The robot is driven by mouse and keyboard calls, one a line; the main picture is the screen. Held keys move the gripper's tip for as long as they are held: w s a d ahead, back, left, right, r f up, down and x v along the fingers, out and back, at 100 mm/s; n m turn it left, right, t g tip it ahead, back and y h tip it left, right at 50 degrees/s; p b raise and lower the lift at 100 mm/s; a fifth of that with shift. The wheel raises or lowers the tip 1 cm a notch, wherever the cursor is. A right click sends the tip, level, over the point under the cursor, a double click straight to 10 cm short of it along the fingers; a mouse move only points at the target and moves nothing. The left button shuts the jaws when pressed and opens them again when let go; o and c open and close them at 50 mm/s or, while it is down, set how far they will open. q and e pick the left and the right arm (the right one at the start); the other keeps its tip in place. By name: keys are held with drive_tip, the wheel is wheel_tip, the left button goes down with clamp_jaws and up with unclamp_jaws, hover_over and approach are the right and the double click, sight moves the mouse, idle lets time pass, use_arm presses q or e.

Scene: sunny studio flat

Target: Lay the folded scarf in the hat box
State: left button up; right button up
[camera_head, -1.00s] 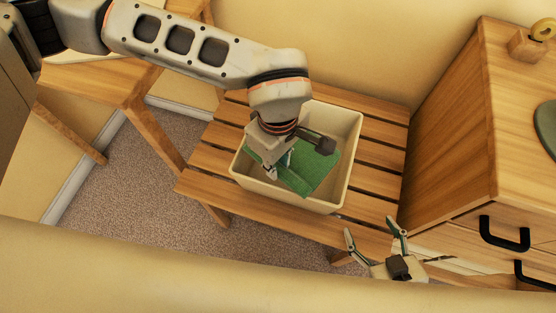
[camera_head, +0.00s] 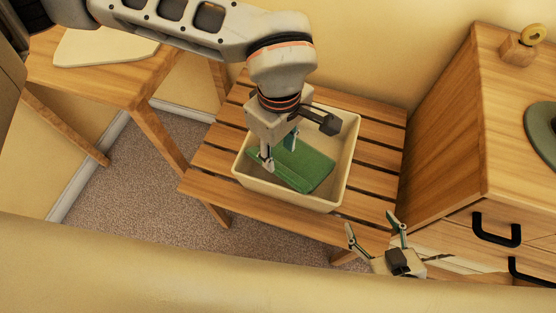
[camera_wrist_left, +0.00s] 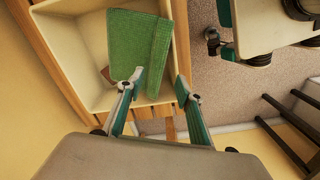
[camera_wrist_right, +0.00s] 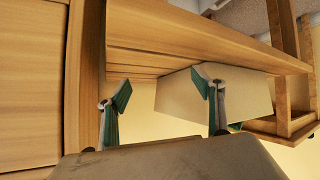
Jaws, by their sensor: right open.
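The green folded scarf (camera_head: 308,168) lies inside the cream hat box (camera_head: 342,150), with one edge strip folded over. It also shows in the left wrist view (camera_wrist_left: 133,40), within the box walls (camera_wrist_left: 85,32). My left gripper (camera_head: 279,153) points down into the box at the scarf's left side. Its fingers are apart in the left wrist view (camera_wrist_left: 160,82); one overlaps the scarf's edge in the picture, and I cannot tell whether it touches. My right gripper (camera_head: 372,228) is open and empty in front of the bench, away from the box.
The box stands on a slatted wooden bench (camera_head: 210,160). A wooden drawer cabinet (camera_head: 440,140) with black handles stands close on the right, bearing a wooden block with a yellow ring (camera_head: 533,35). A wooden table (camera_head: 95,80) is at the left.

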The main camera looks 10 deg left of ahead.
drive_tip(key=shift+s+d+f+p, duration=0.2)
drive_tip(key=shift+s+f+p, duration=0.1)
drive_tip(key=shift+s+p, duration=0.1)
use_arm(q)
drive_tip(key=shift+r, duration=3)
use_arm(e)
drive_tip(key=shift+s+d+f, duration=0.1)
drive_tip(key=shift+s+f, duration=0.15)
drive_tip(key=shift+s, duration=0.05)
drive_tip(key=shift+w+r, duration=0.1)
drive_tip(key=shift+w, duration=0.15)
